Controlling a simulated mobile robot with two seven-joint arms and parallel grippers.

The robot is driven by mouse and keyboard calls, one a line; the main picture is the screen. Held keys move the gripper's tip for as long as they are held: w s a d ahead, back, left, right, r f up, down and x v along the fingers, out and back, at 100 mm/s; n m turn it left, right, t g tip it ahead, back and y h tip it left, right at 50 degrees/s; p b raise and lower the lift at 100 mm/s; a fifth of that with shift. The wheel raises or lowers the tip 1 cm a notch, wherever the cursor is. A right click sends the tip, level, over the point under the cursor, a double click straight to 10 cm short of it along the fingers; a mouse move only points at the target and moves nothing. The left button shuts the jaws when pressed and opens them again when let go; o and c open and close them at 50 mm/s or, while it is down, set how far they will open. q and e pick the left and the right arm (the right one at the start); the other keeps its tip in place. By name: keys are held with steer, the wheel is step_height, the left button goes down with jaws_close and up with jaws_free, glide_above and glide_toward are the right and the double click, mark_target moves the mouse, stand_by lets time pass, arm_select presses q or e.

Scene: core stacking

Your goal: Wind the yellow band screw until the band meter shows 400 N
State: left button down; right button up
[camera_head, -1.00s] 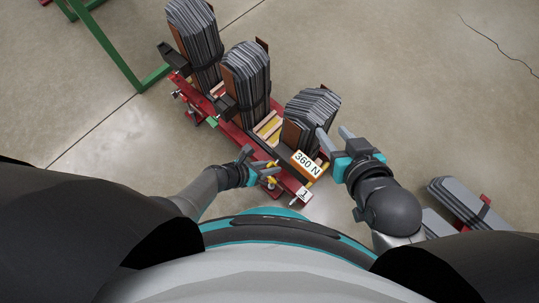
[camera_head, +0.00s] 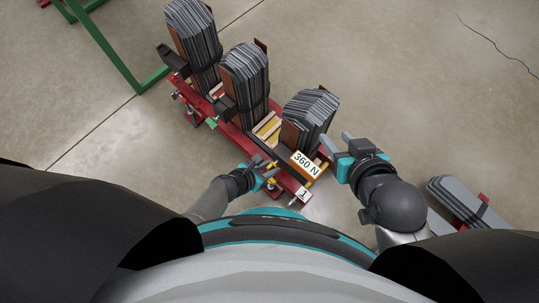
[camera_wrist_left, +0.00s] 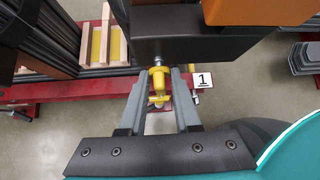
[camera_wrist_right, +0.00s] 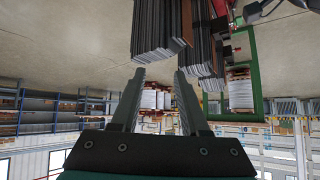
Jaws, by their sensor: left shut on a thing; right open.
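The yellow band screw (camera_wrist_left: 158,84) sits between the fingers of my left gripper (camera_wrist_left: 157,75), which is shut on it. In the head view the left gripper (camera_head: 268,171) is at the near side of the red stand, below the band meter (camera_head: 305,164). The meter is an orange box reading 360 N. In the left wrist view its orange body (camera_wrist_left: 255,10) shows above a dark block. My right gripper (camera_head: 335,141) is open and empty, just right of the nearest stack. The right wrist view shows nothing between its fingers (camera_wrist_right: 160,78).
Three banded grey sheet stacks, the nearest (camera_head: 317,112) beside the meter, stand on the red stand (camera_head: 238,138). A plate marked 1 (camera_head: 304,194) is at its near end. Grey pieces (camera_head: 453,195) lie at the right. A green frame (camera_head: 110,58) stands far left.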

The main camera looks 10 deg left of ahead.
arm_select(q)
steer(key=c, duration=0.9)
jaws_free()
steer(key=shift+r, duration=0.1)
arm_select(e)
steer(key=shift+d, duration=0.15)
arm_select(q)
steer(key=shift+s+a+r+p, duration=0.25)
steer(key=shift+s+r+p, duration=0.1)
steer(key=shift+p, duration=0.1)
arm_select(e)
steer(key=s+d+g+h+p, duration=0.1)
steer(key=s+d+g+h, duration=0.1)
steer(key=s+d+g, duration=0.15)
arm_select(q)
steer(key=shift+p+v, duration=4.3)
steer(key=shift+v, duration=2.75)
arm_select(e)
steer(key=s+d+f+g, duration=0.1)
steer(key=s+f, duration=0.1)
steer(key=f, duration=0.5)
steer(key=s+d+f+g, duration=0.2)
steer(key=s+f, duration=0.1)
steer(key=f, duration=0.5)
steer(key=shift+s+h, duration=0.25)
steer(key=shift+h, duration=0.15)
arm_select(q)
steer(key=shift+f, duration=0.1)
arm_select(e)
steer(key=shift+f, duration=0.1)
